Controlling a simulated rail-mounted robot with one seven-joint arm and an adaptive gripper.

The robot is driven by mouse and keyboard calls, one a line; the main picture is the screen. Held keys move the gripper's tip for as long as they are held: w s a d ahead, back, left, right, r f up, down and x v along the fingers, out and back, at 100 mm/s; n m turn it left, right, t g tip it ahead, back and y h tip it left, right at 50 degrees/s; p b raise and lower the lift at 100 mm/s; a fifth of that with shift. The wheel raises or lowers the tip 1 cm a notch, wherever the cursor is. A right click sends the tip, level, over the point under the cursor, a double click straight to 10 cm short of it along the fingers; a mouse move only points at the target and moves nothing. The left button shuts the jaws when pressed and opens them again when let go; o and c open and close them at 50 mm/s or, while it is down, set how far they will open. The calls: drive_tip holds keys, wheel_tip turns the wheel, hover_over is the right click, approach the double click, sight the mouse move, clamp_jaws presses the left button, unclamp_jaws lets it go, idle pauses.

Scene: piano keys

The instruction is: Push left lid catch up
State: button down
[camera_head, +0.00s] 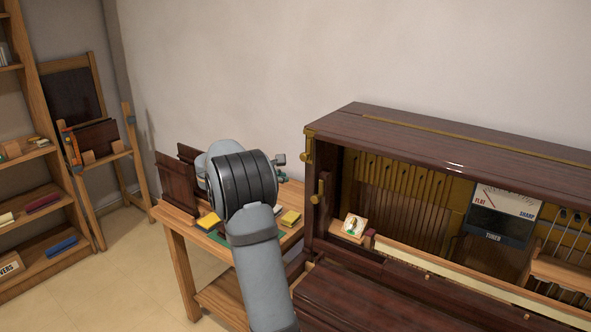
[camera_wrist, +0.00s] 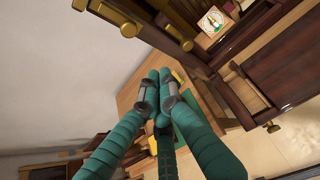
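The piano's (camera_head: 430,125) left side carries brass fittings. An upper brass fitting (camera_head: 308,147) sits at the lid's left front corner, and a lower upright brass piece (camera_head: 319,188) is on the left post below it. I cannot tell for certain which one is the left lid catch. In the wrist view a brass fitting (camera_wrist: 118,17) and a brass bar with a rounded end (camera_wrist: 174,33) show above my gripper (camera_wrist: 159,78). Its green fingers come together at the tips, with nothing seen between them. The fingertips appear apart from the brass. In the head view my arm hides most of the gripper.
A wooden table (camera_head: 172,232) with yellow blocks (camera_head: 290,217) stands left of the piano. A small picture block (camera_head: 354,226) sits inside the piano's left end. A tuner (camera_head: 500,212) is farther right. Shelves (camera_head: 40,215) stand at the far left.

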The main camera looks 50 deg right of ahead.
sight(302, 160)
drive_tip(key=d+p, duration=0.4)
drive_tip(key=d, duration=0.5)
drive_tip(key=shift+w+d+f+p, duration=0.2)
drive_tip(key=shift+w+f+p, duration=0.1)
drive_tip(key=shift+f, duration=0.15)
wheel_tip(302, 160, up, 3)
drive_tip(key=p, duration=0.2)
drive_tip(key=shift+r+p, duration=0.2)
drive_tip(key=shift+p, duration=0.15)
drive_tip(key=shift+f, duration=0.1)
